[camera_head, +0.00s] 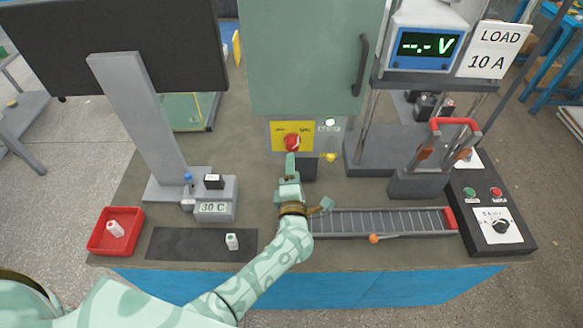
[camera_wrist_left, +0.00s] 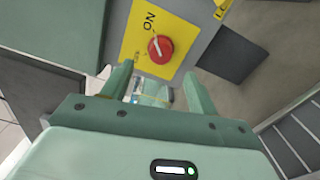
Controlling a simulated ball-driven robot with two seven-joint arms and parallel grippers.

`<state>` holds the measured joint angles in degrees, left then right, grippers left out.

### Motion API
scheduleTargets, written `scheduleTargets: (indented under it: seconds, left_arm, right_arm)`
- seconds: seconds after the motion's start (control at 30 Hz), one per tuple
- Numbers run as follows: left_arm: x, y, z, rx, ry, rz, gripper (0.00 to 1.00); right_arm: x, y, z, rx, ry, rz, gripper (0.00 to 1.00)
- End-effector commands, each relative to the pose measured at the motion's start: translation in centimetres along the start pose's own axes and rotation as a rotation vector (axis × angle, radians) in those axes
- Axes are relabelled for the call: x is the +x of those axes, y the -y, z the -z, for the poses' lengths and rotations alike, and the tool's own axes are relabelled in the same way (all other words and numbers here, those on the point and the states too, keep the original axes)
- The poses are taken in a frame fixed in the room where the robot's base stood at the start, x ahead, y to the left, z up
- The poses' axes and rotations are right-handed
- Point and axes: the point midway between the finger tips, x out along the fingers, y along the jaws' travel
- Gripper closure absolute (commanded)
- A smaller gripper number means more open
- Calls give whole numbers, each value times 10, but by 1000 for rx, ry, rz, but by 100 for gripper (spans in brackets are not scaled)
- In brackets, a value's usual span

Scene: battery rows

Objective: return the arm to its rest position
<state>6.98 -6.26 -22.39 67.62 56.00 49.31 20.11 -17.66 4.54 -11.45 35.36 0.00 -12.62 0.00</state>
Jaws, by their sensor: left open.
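My left arm comes in from the lower left in the head view and reaches over the middle of the bench. Its gripper (camera_head: 291,170) is just below the red rotary switch (camera_head: 292,142) on its yellow plate. In the left wrist view the two fingers (camera_wrist_left: 158,86) stand apart with nothing held between them. The red switch (camera_wrist_left: 160,48) shows beyond the fingertips. Whether a finger touches it, I cannot tell. My right gripper is not in view.
A ribbed conveyor (camera_head: 385,222) lies right of my wrist. A dark mat (camera_head: 190,246) with a small white battery (camera_head: 232,241) and a red tray (camera_head: 132,238) lie left. A green cabinet (camera_head: 310,60) stands behind the gripper.

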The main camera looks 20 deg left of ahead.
Motion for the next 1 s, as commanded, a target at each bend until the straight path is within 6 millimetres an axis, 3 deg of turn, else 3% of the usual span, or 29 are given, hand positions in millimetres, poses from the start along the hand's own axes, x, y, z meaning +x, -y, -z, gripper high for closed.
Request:
scheduleTargets:
  seconds: [0.13, 0.4, 0.53, 0.63, 0.77, 0.83, 0.93, 1.0]
  left_arm:
    - [0, 0, 0, 0, -1, -1, 41]
    - [0, 0, 0, 0, 0, 0, 41]
    - [-1, -2, -2, 20, 22, -3, 41]
    - [-8, -11, -13, 128, 128, -18, 41]
    - [-35, -26, -35, 470, 392, -55, 41]
    - [-59, -28, -39, 738, 547, -66, 41]
    - [-94, -21, -23, 1157, 733, -42, 41]
    - [-114, -16, 2, 1435, 827, 5, 41]
  right_arm:
    - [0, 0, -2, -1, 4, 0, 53]
    - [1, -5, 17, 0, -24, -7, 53]
    - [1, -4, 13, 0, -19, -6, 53]
    - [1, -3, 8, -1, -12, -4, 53]
    - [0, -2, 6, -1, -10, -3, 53]
    - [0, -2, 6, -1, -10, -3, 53]
    - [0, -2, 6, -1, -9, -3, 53]
    - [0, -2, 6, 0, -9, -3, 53]
